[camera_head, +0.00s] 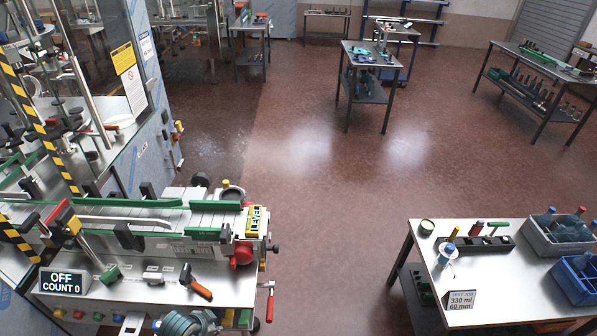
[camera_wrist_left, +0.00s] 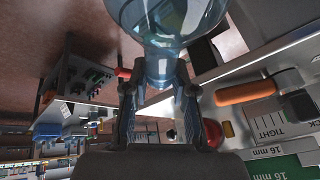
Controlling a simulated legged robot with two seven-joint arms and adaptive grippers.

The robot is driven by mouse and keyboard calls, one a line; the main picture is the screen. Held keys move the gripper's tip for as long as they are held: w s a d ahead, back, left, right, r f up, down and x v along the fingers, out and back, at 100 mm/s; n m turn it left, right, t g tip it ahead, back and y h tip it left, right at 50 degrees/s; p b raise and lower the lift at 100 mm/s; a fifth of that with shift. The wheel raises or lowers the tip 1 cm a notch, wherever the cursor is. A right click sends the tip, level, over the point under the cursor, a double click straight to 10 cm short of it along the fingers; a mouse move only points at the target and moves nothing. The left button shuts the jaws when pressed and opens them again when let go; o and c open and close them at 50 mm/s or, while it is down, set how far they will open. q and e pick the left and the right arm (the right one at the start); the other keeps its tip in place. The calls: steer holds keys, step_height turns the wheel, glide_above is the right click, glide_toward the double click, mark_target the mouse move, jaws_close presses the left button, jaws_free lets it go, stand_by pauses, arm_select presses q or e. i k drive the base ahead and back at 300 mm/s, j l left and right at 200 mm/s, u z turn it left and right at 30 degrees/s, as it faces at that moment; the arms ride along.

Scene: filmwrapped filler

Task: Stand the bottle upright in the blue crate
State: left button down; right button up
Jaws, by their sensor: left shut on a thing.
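My left gripper (camera_head: 207,321) shows at the bottom of the head view, over the front of the steel machine bench. In the left wrist view, the fingers of the left gripper (camera_wrist_left: 160,90) are shut on the narrow part of a clear blue bottle (camera_wrist_left: 166,22), whose wide part runs out of the top of the picture. In the head view the bottle (camera_head: 178,324) is a teal round shape, partly cut off by the lower edge. The blue crate (camera_head: 572,291) stands on the white-topped table at the right edge, partly cut off, with bluish contents. My right gripper is not in view.
A grey crate (camera_head: 546,247) with several bottles stands behind the blue crate. An orange-handled tool (camera_head: 198,287) lies on the bench. Open floor separates bench and table.

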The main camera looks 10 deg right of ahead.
mark_target(576, 297)
steer(key=k+l+u, duration=0.1)
steer(key=l, duration=0.55)
steer(key=k+l, duration=0.1)
steer(key=l, duration=0.55)
steer(key=k+l+u, duration=0.15)
steer(key=l, duration=0.45)
steer(key=k+l, duration=0.1)
steer(key=l, duration=0.55)
steer(key=k+l+u, duration=0.15)
steer(key=l, duration=0.45)
steer(key=k+l, duration=0.2)
steer(key=l, duration=0.45)
steer(key=k+l+u, duration=0.15)
steer(key=l, duration=0.45)
steer(key=k+l, duration=0.25)
steer(key=l, duration=0.3)
steer(key=k+l, duration=0.1)
steer(key=l, duration=0.35)
steer(key=k+l+u, duration=0.15)
steer(key=l, duration=0.75)
steer(key=k+l+u, duration=0.15)
steer(key=l, duration=0.25)
steer(key=k+l, duration=0.15)
steer(key=l, duration=0.25)
steer(key=k+l+u, duration=0.1)
steer(key=l, duration=0.35)
steer(key=k, duration=0.05)
